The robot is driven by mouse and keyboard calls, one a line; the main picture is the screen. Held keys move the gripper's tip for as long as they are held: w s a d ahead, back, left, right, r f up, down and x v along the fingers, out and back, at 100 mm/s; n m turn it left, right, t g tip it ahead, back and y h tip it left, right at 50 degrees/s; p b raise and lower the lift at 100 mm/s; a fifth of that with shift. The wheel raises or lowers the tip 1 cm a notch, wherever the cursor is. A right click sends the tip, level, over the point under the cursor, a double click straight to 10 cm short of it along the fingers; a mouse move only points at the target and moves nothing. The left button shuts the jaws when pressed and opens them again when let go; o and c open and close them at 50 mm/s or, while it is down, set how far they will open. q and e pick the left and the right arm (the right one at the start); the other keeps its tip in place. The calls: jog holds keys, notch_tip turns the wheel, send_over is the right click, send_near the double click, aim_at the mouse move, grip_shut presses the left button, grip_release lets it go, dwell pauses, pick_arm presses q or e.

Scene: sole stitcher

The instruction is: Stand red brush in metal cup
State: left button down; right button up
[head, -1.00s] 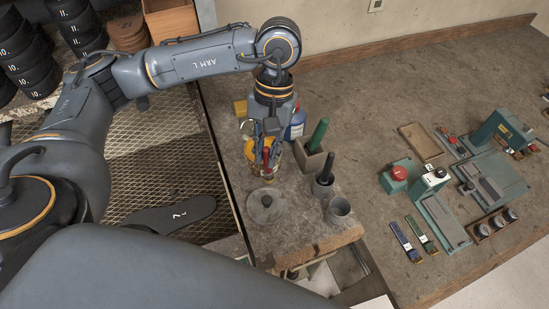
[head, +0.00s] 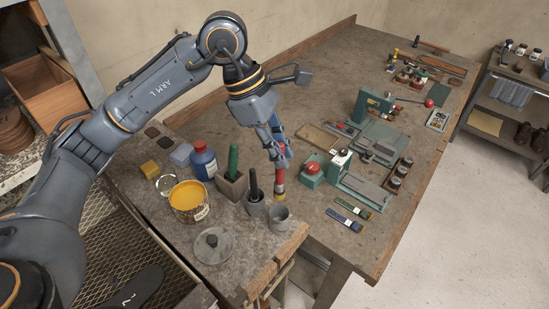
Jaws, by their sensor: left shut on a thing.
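The red brush (head: 281,176) hangs roughly upright from my left gripper (head: 278,151), which is shut on its upper part. Its lower end is down at the metal cup (head: 279,219), a plain grey cup near the front edge of the bench. I cannot tell whether the tip is inside the rim or just above or behind it. The fingers partly hide the brush's top. My right gripper is not in view.
Left of the metal cup stand a dark cup holding a black-handled tool (head: 254,184), a green-handled tool (head: 233,160) in a block, a yellow-filled can (head: 188,196), a blue bottle (head: 203,161) and a round lid (head: 213,245). Green machines (head: 375,112) stand to the right.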

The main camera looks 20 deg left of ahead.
aim_at(280, 186)
pick_arm(q)
jog(key=shift+w+f, duration=0.1)
jog(key=shift+f, duration=0.4)
jog(key=shift+w+f+b, duration=0.1)
jog(key=shift+f+b, duration=0.4)
jog(key=shift+f, duration=0.1)
jog(key=shift+f+b, duration=1.05)
jog(key=shift+f, duration=1)
jog(key=shift+f+b, duration=0.65)
jog(key=shift+f, duration=1.05)
jog(key=shift+f+b, duration=0.7)
jog(key=shift+b, duration=0.1)
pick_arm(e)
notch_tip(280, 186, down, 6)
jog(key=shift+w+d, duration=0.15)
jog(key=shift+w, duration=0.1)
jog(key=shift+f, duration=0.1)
pick_arm(q)
jog(key=c, duration=1.2)
grip_release()
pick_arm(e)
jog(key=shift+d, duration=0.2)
